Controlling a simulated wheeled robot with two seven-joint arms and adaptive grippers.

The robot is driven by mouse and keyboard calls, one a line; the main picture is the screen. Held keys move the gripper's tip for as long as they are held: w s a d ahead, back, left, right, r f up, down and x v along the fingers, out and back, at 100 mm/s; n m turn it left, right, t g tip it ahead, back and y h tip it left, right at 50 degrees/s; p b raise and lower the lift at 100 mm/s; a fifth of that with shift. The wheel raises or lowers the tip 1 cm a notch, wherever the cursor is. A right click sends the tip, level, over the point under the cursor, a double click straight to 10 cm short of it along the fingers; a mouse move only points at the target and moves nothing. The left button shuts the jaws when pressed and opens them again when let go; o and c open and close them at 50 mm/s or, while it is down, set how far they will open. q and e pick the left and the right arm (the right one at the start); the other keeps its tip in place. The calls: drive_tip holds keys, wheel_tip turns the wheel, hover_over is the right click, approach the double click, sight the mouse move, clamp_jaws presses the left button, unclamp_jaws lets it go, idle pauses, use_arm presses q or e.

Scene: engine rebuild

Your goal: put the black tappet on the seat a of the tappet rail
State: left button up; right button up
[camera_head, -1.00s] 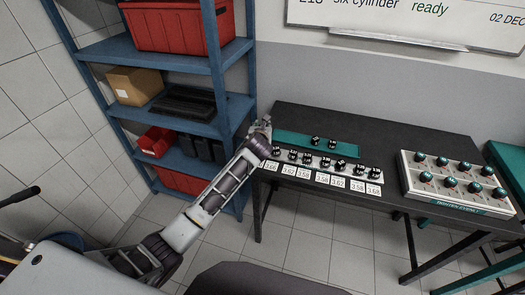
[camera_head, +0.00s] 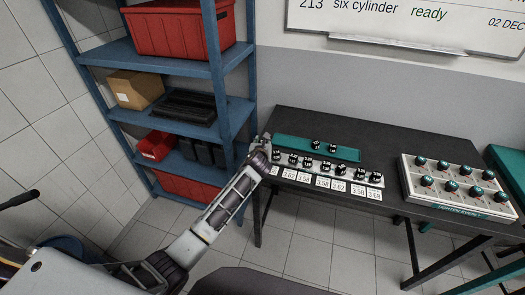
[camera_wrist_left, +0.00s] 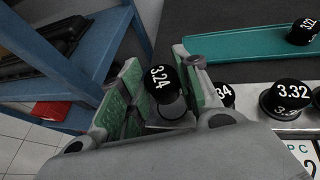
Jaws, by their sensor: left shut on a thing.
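The black tappet (camera_wrist_left: 160,84), marked 3.24, sits between the green-padded fingers of my left gripper (camera_wrist_left: 157,92) in the left wrist view. The gripper is shut on it, and its lower part is partly hidden. In the head view my left gripper (camera_head: 264,145) is at the left end of the tappet rail (camera_head: 317,168), a pale strip holding several black tappets. Seat a cannot be made out. My right gripper is not in view.
A teal tray (camera_head: 288,142) with two black tappets lies behind the rail. White number cards (camera_head: 322,183) line the rail's front. A pale box with several dark round pieces (camera_head: 455,190) stands at the right. Blue shelving (camera_head: 222,60) rises close left of the table.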

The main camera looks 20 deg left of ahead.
use_arm(q)
drive_tip(key=shift+f, duration=1.85)
drive_tip(key=shift+f, duration=0.1)
drive_tip(key=o, duration=0.7)
drive_tip(key=shift+o, duration=0.2)
drive_tip(key=v, duration=1.2)
